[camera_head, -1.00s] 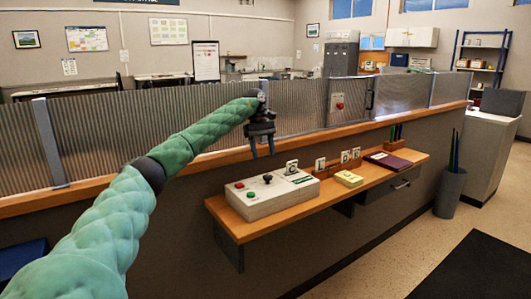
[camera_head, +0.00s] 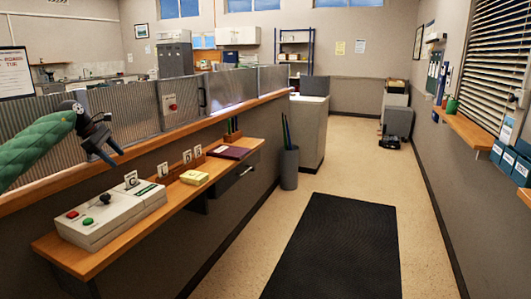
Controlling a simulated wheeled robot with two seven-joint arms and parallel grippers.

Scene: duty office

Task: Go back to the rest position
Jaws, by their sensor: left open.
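My left gripper (camera_head: 104,145) is at the left of the head view, at the end of my green padded arm. Its two dark fingers are apart with nothing between them. It is in the air above and behind the control box (camera_head: 110,213), in front of the ribbed glass partition (camera_head: 129,112). The control box has a red button, a green button and a black knob. It sits on the near end of the wooden shelf (camera_head: 142,232). My right gripper is not in view.
The shelf also bears a yellow pad (camera_head: 194,177) and a dark red folder (camera_head: 229,152). A grey bin (camera_head: 289,168) stands on the floor beyond it. A black mat (camera_head: 335,246) lies on open floor. A wooden ledge (camera_head: 470,131) juts from the right wall.

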